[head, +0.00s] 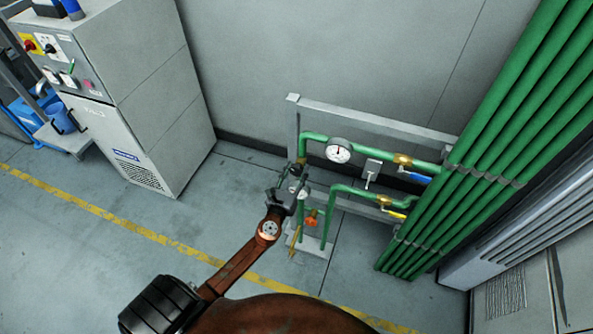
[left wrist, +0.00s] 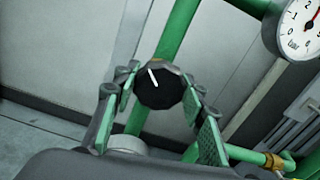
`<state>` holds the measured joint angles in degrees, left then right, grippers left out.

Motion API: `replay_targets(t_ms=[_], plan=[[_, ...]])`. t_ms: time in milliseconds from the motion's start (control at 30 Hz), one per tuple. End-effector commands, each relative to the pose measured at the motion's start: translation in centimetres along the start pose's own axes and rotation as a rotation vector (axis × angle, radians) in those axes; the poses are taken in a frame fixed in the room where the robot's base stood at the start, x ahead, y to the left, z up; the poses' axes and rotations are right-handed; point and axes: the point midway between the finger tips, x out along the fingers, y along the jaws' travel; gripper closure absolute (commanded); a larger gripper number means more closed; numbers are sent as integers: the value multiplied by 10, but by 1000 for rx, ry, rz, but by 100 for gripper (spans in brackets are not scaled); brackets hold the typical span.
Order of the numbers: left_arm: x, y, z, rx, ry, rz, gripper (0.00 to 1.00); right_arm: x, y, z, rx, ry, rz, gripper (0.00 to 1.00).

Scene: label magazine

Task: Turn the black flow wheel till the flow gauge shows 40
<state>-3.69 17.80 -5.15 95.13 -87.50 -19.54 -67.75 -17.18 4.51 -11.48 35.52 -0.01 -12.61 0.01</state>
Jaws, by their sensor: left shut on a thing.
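The black flow wheel (left wrist: 158,88) is a faceted knob with a white mark, mounted on a green pipe. In the left wrist view the mark points to the upper left. My left gripper (left wrist: 161,80) is shut on the wheel, with a green-padded finger on each side. In the head view my left gripper (head: 291,184) is at the left end of the pipework and hides most of the wheel. A pale round part (left wrist: 126,144) below the wheel may be the flow gauge; its face cannot be read. My right gripper is not in view.
A white dial (head: 339,150) marked "bar" is on the upper pipe. Yellow-handled (head: 396,215) and blue-handled (head: 415,177) valves, an orange-red wheel (head: 312,218) and a switch box (head: 372,171) are nearby. A grey cabinet (head: 150,90) stands left; the floor between is clear.

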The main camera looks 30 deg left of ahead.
Motion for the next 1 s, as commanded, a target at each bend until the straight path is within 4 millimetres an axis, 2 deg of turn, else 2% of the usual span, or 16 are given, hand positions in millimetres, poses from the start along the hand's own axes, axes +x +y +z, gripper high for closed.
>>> replay_targets(t_ms=[367,1000], plan=[[0,0,-3,-185,1,0,86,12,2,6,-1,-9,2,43],[0,2,-3,-787,1,2,86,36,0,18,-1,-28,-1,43]])
